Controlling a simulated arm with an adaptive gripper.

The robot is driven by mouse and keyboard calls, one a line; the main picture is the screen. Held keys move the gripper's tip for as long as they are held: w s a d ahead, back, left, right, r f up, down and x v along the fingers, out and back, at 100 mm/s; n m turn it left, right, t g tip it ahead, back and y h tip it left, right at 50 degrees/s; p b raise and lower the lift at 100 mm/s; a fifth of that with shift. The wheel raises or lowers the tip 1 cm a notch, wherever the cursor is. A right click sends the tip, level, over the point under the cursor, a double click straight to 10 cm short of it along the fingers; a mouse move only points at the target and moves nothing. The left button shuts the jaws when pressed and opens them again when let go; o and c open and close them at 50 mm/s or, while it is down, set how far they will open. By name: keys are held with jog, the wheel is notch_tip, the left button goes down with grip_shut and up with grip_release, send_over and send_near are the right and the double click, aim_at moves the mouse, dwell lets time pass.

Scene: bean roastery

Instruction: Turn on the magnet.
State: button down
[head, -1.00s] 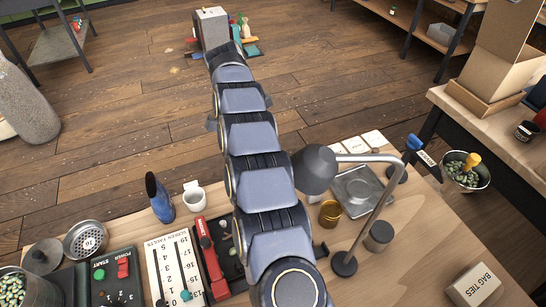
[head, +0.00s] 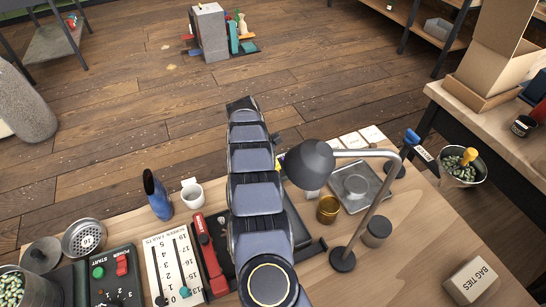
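No part in view is labelled as a magnet, so I cannot tell for sure which it is. A red bar-shaped device (head: 209,256) lies along a dark tray (head: 309,248) on the wooden bench, partly hidden behind my arm. Left of it, a dark control box (head: 111,279) marked POWER and START has a green button (head: 98,272) and a red switch (head: 122,265). My arm stretches from the bottom middle over the bench, and its far end hides my gripper, so I cannot see its fingers.
A SCREEN FAULTS board (head: 172,265) lies between box and red device. A dark blue-handled item (head: 157,196) and white cup (head: 193,194) stand behind. A lamp (head: 309,163) overhangs the bench right of my arm, near a brass cup (head: 328,209).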

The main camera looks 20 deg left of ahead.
jog(key=shift+s+d+f, duration=0.25)
jog(key=shift+f, duration=0.3)
jog(key=shift+w+a+r, duration=0.1)
jog(key=shift+w, duration=0.05)
jog(key=shift+w+a+r, duration=0.1)
jog(key=shift+w+a, duration=0.1)
jog(key=shift+w, duration=0.1)
jog(key=shift+w+a, duration=0.15)
jog(key=shift+a, duration=0.2)
jog(key=v, duration=1.2)
